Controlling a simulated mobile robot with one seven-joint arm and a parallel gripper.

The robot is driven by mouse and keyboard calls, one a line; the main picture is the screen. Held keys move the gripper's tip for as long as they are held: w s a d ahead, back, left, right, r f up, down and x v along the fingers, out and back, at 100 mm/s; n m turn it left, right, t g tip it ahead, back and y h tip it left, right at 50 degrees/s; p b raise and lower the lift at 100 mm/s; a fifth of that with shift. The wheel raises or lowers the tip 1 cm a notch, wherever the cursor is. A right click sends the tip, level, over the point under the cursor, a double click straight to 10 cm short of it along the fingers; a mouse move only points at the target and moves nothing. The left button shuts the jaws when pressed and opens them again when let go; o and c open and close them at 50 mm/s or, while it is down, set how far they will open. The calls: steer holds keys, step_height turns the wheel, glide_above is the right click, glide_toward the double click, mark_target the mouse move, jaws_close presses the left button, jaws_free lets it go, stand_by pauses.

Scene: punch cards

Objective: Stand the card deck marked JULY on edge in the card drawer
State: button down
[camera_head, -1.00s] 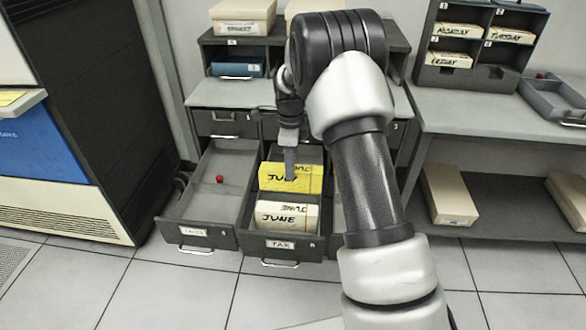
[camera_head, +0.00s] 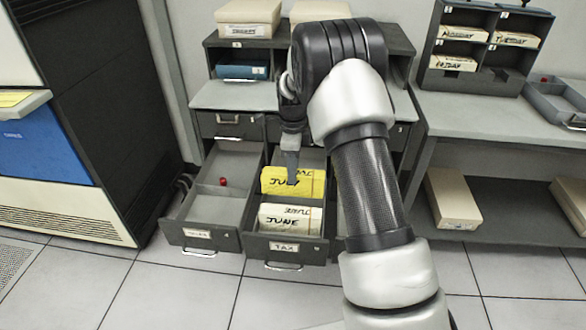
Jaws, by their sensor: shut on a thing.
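The yellow card deck marked JULY (camera_head: 275,183) stands on edge in the open middle drawer (camera_head: 262,249), labelled TAX. The white deck marked JUNE (camera_head: 289,221) stands in front of it in the same drawer. My gripper (camera_head: 292,180) reaches down from above and is shut on the JULY deck at its upper edge. One finger shows against the deck's front face; the other is hidden behind the deck. Whether the deck's bottom touches the drawer floor is hidden by the JUNE deck.
The open left drawer (camera_head: 198,235) holds a small red object (camera_head: 223,181). My arm hides most of another open drawer at the right. A table (camera_head: 470,115) at right bears a sorting rack (camera_head: 482,50) and a grey tray (camera_head: 560,100). Boxes (camera_head: 452,198) lie on its lower shelf.

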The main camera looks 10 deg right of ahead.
mark_target(293, 191)
steer(key=shift+f+b, duration=0.9)
steer(key=shift+f, duration=1.1)
steer(key=shift+f, duration=0.2)
steer(key=shift+f+b, duration=1.15)
steer(key=shift+f, duration=1.05)
steer(key=c, duration=1.3)
jaws_free()
step_height(293, 191, up, 18)
steer(key=p, duration=0.3)
steer(key=shift+f+p, duration=0.25)
steer(key=shift+p, duration=0.15)
